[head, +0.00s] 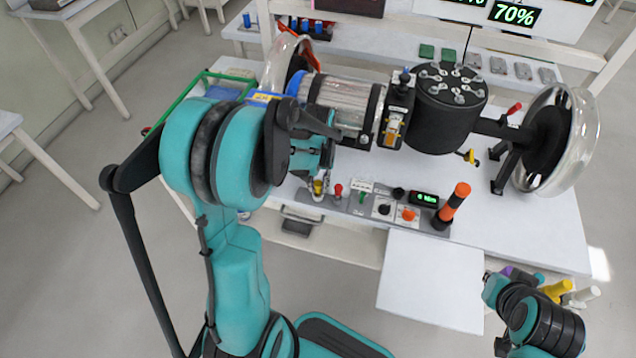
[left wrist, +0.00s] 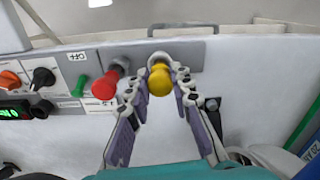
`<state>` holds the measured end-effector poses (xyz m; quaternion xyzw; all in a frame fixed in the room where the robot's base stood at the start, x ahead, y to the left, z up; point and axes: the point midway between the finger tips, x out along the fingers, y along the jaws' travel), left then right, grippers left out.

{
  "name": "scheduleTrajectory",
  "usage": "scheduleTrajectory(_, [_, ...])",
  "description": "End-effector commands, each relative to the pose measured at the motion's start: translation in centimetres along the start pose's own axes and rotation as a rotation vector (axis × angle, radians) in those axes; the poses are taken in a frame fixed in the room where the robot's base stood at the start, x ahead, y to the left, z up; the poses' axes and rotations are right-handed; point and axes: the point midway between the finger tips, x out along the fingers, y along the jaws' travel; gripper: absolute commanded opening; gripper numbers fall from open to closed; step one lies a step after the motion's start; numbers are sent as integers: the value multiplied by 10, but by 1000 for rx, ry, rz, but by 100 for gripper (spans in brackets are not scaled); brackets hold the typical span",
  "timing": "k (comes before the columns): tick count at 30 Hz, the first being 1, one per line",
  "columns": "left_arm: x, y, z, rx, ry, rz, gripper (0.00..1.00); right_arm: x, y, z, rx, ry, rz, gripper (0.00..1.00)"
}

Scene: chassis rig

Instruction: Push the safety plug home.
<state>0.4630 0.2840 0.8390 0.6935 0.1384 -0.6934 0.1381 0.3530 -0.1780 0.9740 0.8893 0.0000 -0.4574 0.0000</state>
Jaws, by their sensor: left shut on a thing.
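The safety plug appears to be the yellow round-headed knob at the end of the grey control strip (left wrist: 225,50), to the right of a red knob (left wrist: 106,86) in the left wrist view. The yellow knob (left wrist: 160,82) is between the fingertips of my left gripper (left wrist: 160,72), which is shut on it. In the head view the yellow knob (head: 318,187) shows just below my left gripper (head: 317,172), partly covered by it. How deep it sits in its socket cannot be told. My right arm is at the lower right of the head view; its fingers are not clear.
The strip also carries a green switch (head: 361,196), a black dial, an orange knob (head: 408,214), a lit display and an orange-topped post (head: 455,203). A large machine with a black drum (head: 447,110) stands behind. The white board in front (head: 430,283) is bare.

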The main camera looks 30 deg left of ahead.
Motion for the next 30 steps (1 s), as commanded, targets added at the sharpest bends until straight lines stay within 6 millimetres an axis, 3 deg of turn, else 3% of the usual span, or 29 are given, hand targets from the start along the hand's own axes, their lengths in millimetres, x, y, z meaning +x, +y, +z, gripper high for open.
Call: scheduleTrajectory(30, [16,0,0,0,0,0,0,11,0,8,0,0,0,0])
